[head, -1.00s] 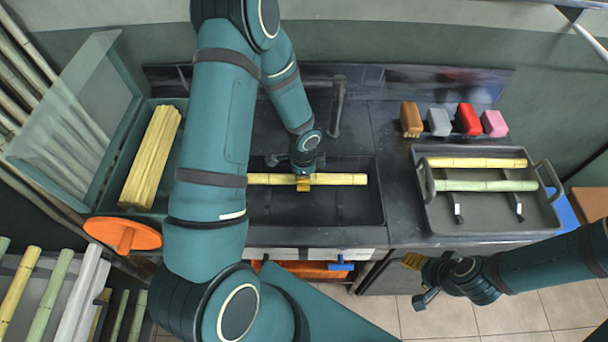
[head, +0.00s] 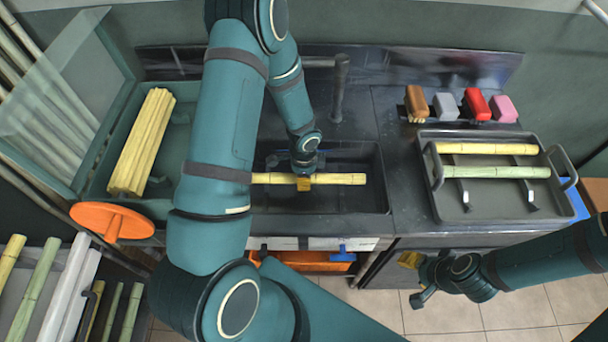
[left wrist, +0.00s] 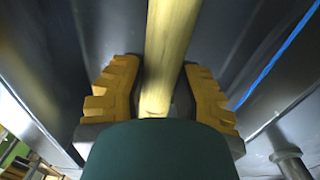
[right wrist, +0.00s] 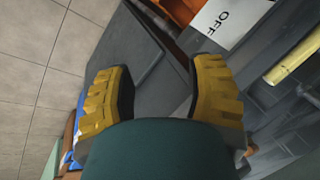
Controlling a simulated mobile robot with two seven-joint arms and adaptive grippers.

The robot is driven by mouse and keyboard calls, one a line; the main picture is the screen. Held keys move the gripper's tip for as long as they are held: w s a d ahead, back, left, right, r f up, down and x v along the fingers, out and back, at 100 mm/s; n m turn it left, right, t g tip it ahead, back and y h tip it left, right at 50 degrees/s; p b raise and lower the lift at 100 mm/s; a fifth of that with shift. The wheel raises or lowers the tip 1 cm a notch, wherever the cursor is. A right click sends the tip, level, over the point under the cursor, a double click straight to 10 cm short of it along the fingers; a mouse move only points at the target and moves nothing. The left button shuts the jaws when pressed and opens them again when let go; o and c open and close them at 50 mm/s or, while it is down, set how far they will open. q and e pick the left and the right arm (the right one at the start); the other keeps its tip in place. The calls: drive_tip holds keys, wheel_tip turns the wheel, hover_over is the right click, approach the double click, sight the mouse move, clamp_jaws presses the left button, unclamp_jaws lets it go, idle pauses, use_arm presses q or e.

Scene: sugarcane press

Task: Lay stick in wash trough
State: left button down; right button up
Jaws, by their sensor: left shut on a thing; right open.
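My left gripper (head: 304,184) is shut on a yellow cane stick (head: 340,179) near its middle, over the dark wash trough (head: 345,203). The stick is about level and runs left to right; my arm hides its left end. In the left wrist view the stick (left wrist: 170,45) passes between the yellow fingers (left wrist: 158,85). Dark trough walls show around it; I cannot tell whether it touches the bottom. My right gripper (head: 412,280) is open and empty in front of the counter, and also shows open in the right wrist view (right wrist: 160,75).
A tray (head: 468,208) at right holds a yellow and a green stick. Several brushes (head: 475,104) stand behind it. A faucet (head: 339,90) rises behind the trough. A green bin (head: 172,165) of yellow sticks stands at left, with an orange disc (head: 112,222) before it.

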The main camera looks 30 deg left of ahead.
use_arm(q)
drive_tip(key=shift+f+b, duration=2.1)
drive_tip(key=shift+f, duration=0.55)
use_arm(e)
drive_tip(key=shift+s+a+f, duration=0.1)
drive_tip(key=shift+s+f, duration=0.1)
drive_tip(key=shift+f, duration=0.55)
drive_tip(key=shift+s+f, duration=0.25)
drive_tip(key=shift+f, duration=0.5)
drive_tip(key=shift+s+a+f, duration=0.1)
drive_tip(key=shift+s+f, duration=0.1)
drive_tip(key=shift+f, duration=0.55)
use_arm(q)
unclamp_jaws()
drive_tip(key=shift+r+p, duration=2.55)
drive_tip(key=shift+r, duration=1)
use_arm(e)
drive_tip(key=shift+r, duration=2.55)
